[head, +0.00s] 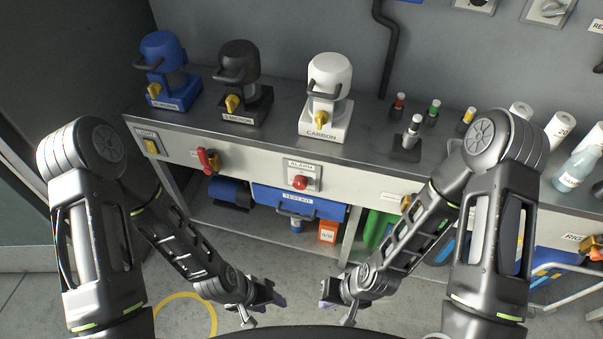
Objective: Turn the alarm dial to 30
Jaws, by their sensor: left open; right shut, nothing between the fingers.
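The alarm dial (300,183) is a small red knob on a light plate labelled ALARM, set in the white front panel of the bench. Its scale and setting are too small to read. My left gripper (262,304) is open and empty, low in front of the bench, below and left of the dial. My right gripper (335,304) is shut with nothing in it, below and right of the dial. Both grippers are well apart from the dial, and nothing covers it.
Blue (170,70), black (242,75) and white (326,95) filter housings with yellow valves stand on the bench (285,110). A red-handled valve (208,160) sits left of the dial. A blue test kit case (296,204) lies on the shelf below. Floor before the bench is clear.

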